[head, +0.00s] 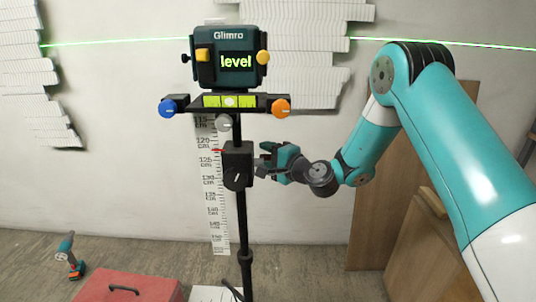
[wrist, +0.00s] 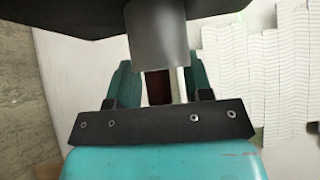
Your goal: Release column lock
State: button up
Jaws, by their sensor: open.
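A black lock block (head: 238,165) sits around the dark upright column (head: 242,215) below the laser level. A round knob with a white line (head: 236,178) shows on its front. My gripper (head: 264,160) is at the right side of the block, with its fingers pointing left at it. I cannot tell whether they touch. In the wrist view my gripper (wrist: 160,80) has its two teal fingers apart, with a dark red-brown piece (wrist: 158,87) showing between them. A grey cylinder (wrist: 156,35) hangs in front and hides part of the gap.
The laser level (head: 225,58) stands on a bubble-level bar (head: 228,102) with blue and orange knobs, its screen reading "level". A wall scale (head: 215,215) hangs behind the column. A red toolbox (head: 128,285), a teal drill (head: 71,258) and leaning boards (head: 400,225) stand below.

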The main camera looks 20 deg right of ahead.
grip_shut()
jog(key=shift+f+b, duration=0.15)
jog(key=shift+b, duration=0.3)
jog(key=shift+b, duration=0.7)
jog(key=n+t+b, duration=0.1)
jog(key=b, duration=0.2)
jog(key=shift+w+y, duration=0.1)
jog(key=shift+y, duration=0.2)
jog(key=shift+r+n+t+y+b, duration=0.4)
jog(key=shift+r+n+b, duration=0.5)
jog(key=shift+b, duration=1.4)
jog(key=shift+r, duration=0.15)
